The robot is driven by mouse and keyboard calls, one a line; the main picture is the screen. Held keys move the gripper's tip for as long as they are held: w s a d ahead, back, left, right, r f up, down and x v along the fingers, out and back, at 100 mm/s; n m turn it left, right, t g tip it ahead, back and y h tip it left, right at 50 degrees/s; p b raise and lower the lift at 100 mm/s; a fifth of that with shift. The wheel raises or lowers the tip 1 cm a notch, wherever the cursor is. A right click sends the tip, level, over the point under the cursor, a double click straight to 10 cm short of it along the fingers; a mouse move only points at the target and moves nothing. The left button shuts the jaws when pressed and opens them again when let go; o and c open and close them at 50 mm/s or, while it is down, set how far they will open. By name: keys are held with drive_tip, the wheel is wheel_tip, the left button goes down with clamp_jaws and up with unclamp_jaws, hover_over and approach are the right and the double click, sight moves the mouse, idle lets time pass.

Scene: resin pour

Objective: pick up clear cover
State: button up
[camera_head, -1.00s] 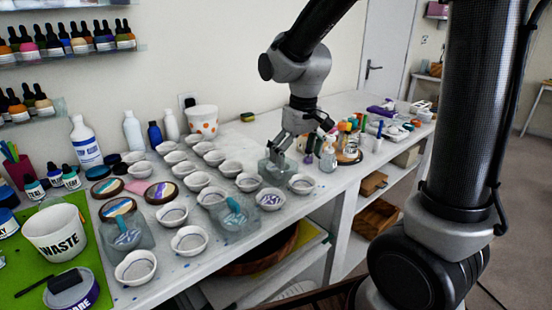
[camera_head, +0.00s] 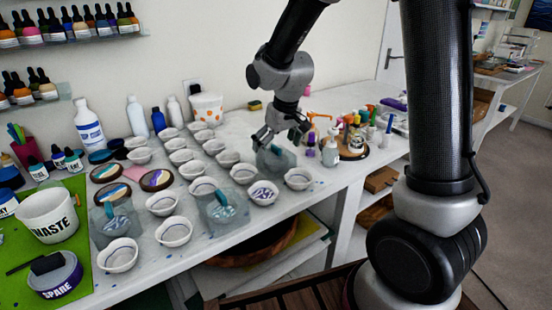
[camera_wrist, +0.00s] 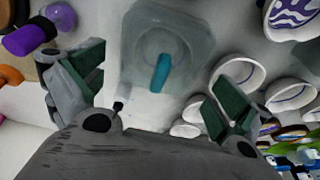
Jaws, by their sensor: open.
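A clear cover (camera_head: 277,160), a see-through box with a teal handle, stands on the worktable under my gripper (camera_head: 281,137). In the wrist view the clear cover (camera_wrist: 186,48) lies ahead of my gripper (camera_wrist: 155,88), its teal handle (camera_wrist: 161,72) between the two spread fingers. My gripper is open and empty. I cannot tell whether a finger touches the cover. Two similar clear covers stand farther left, one in the middle (camera_head: 225,214) and one near the green mat (camera_head: 112,228).
Rows of small white cups (camera_head: 202,187) fill the table left of my gripper. One cup (camera_head: 298,179) stands close to its right. A pump bottle (camera_head: 330,152) and a round wooden stand (camera_head: 352,152) with colourful bottles are farther right. A waste tub (camera_head: 47,222) stands at far left.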

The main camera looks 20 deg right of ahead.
drive_tip(key=shift+x, duration=0.85)
drive_tip(key=c, duration=0.8)
